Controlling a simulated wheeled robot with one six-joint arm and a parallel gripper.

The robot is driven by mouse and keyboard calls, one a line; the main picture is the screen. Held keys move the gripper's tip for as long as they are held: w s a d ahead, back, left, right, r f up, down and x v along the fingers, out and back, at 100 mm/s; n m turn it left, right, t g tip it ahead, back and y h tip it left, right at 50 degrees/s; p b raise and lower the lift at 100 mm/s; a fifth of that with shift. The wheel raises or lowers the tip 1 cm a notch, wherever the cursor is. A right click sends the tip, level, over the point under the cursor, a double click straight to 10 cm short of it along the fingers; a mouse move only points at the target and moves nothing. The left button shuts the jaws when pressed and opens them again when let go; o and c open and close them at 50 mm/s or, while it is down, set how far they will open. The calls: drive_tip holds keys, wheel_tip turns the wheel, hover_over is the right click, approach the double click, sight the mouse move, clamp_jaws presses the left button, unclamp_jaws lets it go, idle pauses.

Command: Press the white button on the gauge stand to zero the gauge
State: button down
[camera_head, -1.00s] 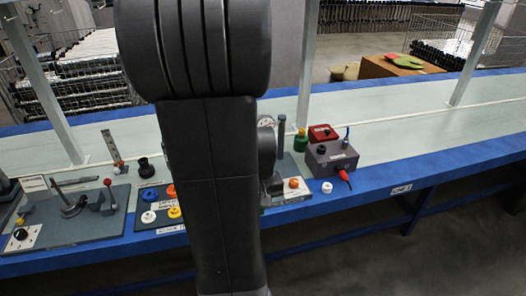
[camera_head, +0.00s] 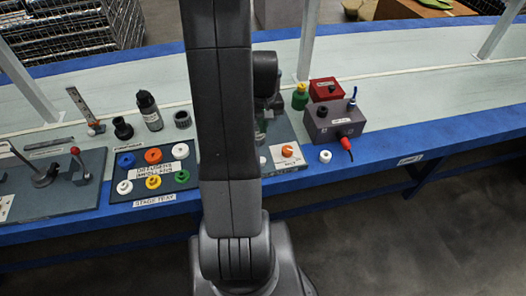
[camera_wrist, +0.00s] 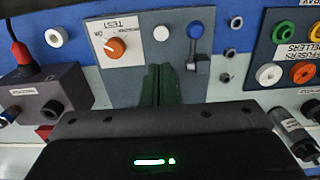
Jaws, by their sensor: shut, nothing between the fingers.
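The white button (camera_wrist: 161,33) sits on the grey-blue base of the stand (camera_wrist: 125,86), between the orange TEST knob (camera_wrist: 116,47) and a blue-balled lever (camera_wrist: 195,30). In the head view, a small white spot that looks like the button (camera_head: 263,160) shows at my arm's right edge, left of the orange knob (camera_head: 288,151). My gripper (camera_wrist: 160,70) is shut and empty. Its dark fingers point toward the button, with the tips apart from it in the picture; their height above the base is unclear. The gauge face is not clearly seen. My arm hides part of the stand in the head view.
A grey box (camera_head: 335,122) with a red plug, a red box (camera_head: 326,90) and a green bottle (camera_head: 300,97) stand right of the stand. A loose white ring (camera_head: 325,156) lies near the front edge. The spare tray (camera_head: 190,187) with coloured rings lies left.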

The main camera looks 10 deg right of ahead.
sight(263, 161)
drive_tip(key=shift+f, duration=0.1)
wheel_tip(263, 161, down, 14)
drive_tip(key=shift+r, duration=0.1)
idle(0.5)
drive_tip(key=shift+f+b, duration=0.9)
drive_tip(key=shift+s+a+f+b, duration=0.1)
drive_tip(key=shift+s+f+b, duration=0.15)
drive_tip(key=shift+f+b, duration=0.2)
idle(0.4)
wheel_tip(263, 161, up, 15)
drive_tip(key=p, duration=0.2)
drive_tip(key=shift+w+f+p, duration=0.15)
drive_tip(key=shift+w+p, duration=0.1)
drive_tip(key=shift+p, duration=0.05)
